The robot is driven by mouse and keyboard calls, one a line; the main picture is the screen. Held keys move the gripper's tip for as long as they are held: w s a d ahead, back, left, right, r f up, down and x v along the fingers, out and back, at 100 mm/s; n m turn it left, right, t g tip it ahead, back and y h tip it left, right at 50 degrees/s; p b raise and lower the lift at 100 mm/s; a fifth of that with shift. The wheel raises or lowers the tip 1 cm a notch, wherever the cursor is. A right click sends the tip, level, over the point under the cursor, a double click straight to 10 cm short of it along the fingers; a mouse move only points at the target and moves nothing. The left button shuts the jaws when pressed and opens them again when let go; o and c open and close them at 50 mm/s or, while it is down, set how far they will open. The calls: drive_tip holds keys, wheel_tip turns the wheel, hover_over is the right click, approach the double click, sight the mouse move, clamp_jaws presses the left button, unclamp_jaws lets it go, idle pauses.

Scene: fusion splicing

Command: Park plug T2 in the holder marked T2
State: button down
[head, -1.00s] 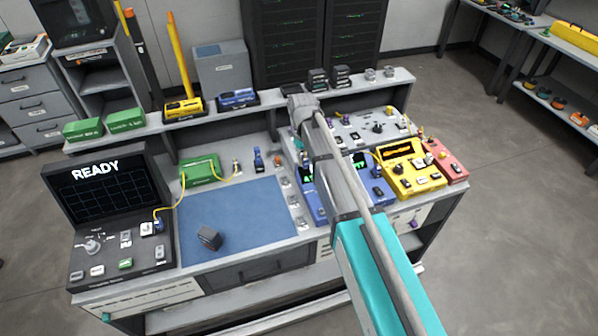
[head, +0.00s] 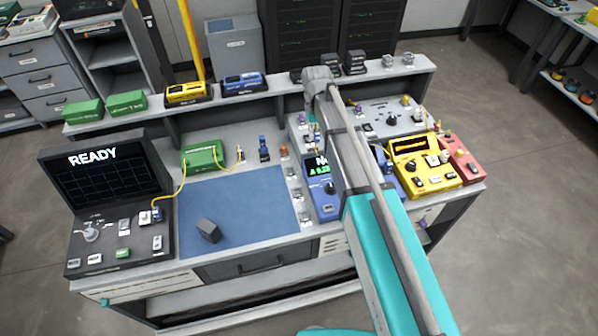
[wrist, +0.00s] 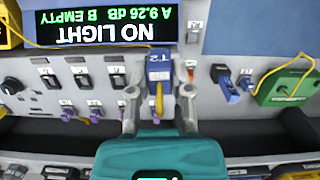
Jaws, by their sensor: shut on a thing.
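My gripper (wrist: 159,94) is shut on plug T2 (wrist: 159,66), a blue block with a white T2 label and a yellow tail. The plug is held between the two grey fingers, in front of the panel with the NO LIGHT display (wrist: 108,26). In the head view my arm covers the gripper and the plug. Small grey holders (wrist: 193,36) stand in a row beside the blue mat, near the plug. I cannot read which holder is marked T2. Whether the plug touches anything below it cannot be told.
A dark block (head: 209,230) lies on the blue mat (head: 240,205). A green box (head: 203,155) with yellow cables stands behind it. Other blue plugs (wrist: 222,80) stand near that box. Yellow (head: 425,165) and red (head: 462,160) instruments are at the right.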

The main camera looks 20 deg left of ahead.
drive_tip(key=shift+w+f, duration=0.1)
drive_tip(key=shift+s+f+b, duration=0.3)
drive_tip(key=shift+f+b, duration=0.1)
drive_tip(key=shift+b, duration=0.1)
drive_tip(key=s+a+f+b, duration=0.4)
drive_tip(key=s+f+b, duration=0.4)
drive_tip(key=f+b, duration=0.3)
drive_tip(key=shift+m, duration=0.3)
drive_tip(key=shift+f, duration=0.25)
drive_tip(key=shift+f+b, duration=2.9)
drive_tip(key=shift+b, duration=0.25)
drive_tip(key=shift+f+b, duration=0.55)
drive_tip(key=shift+b, duration=0.05)
